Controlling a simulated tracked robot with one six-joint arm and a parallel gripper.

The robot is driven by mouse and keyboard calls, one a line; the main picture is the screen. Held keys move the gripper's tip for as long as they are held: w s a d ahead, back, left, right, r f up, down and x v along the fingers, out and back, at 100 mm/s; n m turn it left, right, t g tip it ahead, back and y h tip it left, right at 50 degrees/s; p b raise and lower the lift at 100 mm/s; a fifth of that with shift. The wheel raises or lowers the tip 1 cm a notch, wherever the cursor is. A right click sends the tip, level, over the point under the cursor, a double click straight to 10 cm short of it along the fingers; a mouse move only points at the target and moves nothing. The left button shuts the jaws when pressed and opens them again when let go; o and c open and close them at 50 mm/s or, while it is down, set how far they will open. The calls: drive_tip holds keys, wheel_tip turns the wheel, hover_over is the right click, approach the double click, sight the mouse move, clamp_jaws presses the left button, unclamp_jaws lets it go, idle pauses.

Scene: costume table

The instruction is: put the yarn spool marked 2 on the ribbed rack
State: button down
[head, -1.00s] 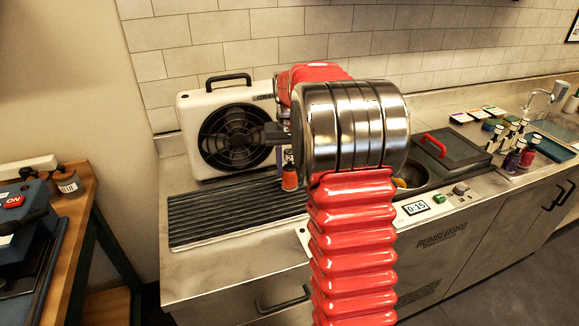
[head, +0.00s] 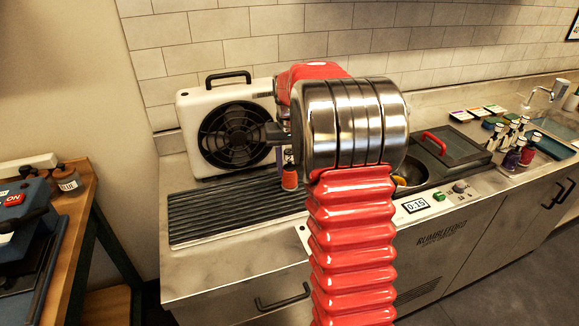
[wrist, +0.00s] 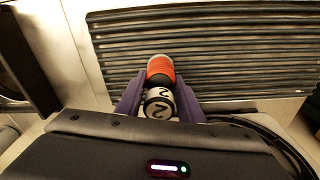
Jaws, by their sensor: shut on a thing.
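The yarn spool (wrist: 160,70) has orange-red yarn and a black-and-white end marked 2. In the head view the spool (head: 289,179) hangs upright below my gripper (head: 283,145), by the right end of the ribbed rack. My gripper (wrist: 158,92) has purple fingers on both sides of the spool's marked end and is shut on it. The dark ribbed rack (head: 220,212) lies on the counter in front of the fan; it also fills the top of the wrist view (wrist: 240,50). I cannot tell whether the spool's bottom touches the rack.
A white fan heater (head: 187,120) stands close behind the rack. To the right are a basin, a dark lid with a red handle (head: 436,143) and several small bottles (head: 513,157). The rack's left and middle are bare.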

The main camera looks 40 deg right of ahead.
sight(290, 151)
drive_tip(key=c, duration=1.1)
unclamp_jaws()
drive_tip(key=shift+o, duration=0.3)
drive_tip(key=o, duration=0.3)
drive_tip(key=shift+r, duration=3.5)
